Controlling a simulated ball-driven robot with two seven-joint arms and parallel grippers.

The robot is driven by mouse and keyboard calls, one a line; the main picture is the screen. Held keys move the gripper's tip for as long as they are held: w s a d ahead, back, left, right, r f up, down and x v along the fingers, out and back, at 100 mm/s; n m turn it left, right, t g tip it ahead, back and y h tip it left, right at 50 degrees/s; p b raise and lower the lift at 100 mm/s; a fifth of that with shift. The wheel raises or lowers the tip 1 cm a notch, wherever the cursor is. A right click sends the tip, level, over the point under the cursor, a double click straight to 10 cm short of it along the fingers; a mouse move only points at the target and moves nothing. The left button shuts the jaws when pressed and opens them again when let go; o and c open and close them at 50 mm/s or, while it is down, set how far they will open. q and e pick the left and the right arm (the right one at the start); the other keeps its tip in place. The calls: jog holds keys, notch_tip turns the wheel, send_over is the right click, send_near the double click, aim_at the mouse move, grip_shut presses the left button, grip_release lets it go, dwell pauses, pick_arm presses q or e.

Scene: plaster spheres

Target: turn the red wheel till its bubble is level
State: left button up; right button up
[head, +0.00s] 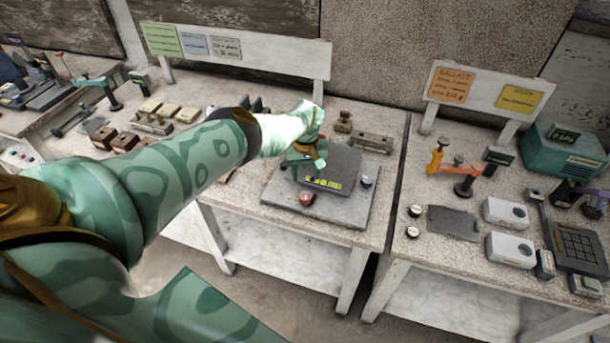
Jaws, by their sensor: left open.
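The red wheel (306,198) sits at the front left corner of a grey square base plate (340,209) on the middle table. A dark tilted-looking plate (340,160) stands on that base. A yellow-green strip (324,183) with dark marks lies along its front edge; the bubble is too small to read. A blue-topped wheel (367,181) is at the right side of the base. My left gripper (312,162) is open above the back left of the base, behind the red wheel and apart from it. My right gripper is not in view.
A metal block (372,143) lies behind the base. Wooden blocks (125,142) and pale blocks (186,115) stand to the left. Across a narrow gap, the right table (456,270) holds white boxes (510,247) and a teal device (560,152). The table's front edge is close to the base.

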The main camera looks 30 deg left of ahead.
pick_arm(q)
notch_tip(320, 180, up, 7)
jog(key=p, duration=0.5)
jog(key=shift+r, duration=0.15)
